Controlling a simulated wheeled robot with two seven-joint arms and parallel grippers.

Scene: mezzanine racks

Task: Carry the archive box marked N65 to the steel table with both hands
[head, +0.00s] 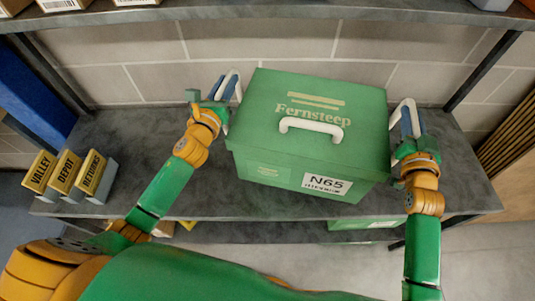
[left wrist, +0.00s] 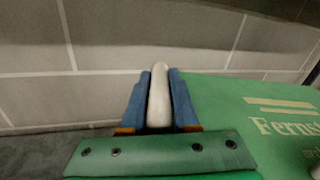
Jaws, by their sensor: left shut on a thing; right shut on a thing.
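The green archive box (head: 310,130) marked N65 is on or just above the grey rack shelf, in the middle of the head view. It has a white handle on its lid and the word Fernsteep. My left gripper (head: 226,88) is shut on the white handle at the box's left side; in the left wrist view its blue fingers (left wrist: 158,100) hold that handle between them. My right gripper (head: 406,118) is shut on the white handle at the box's right side. I cannot tell whether the box touches the shelf. The steel table is not recognisable in these views.
Three small yellow-labelled boxes (head: 68,176) stand at the shelf's left end. The grey shelf (head: 130,130) is clear between them and the archive box. Another shelf (head: 270,14) runs above with boxes on it. A green box (head: 365,222) shows below. Dark uprights stand at both sides.

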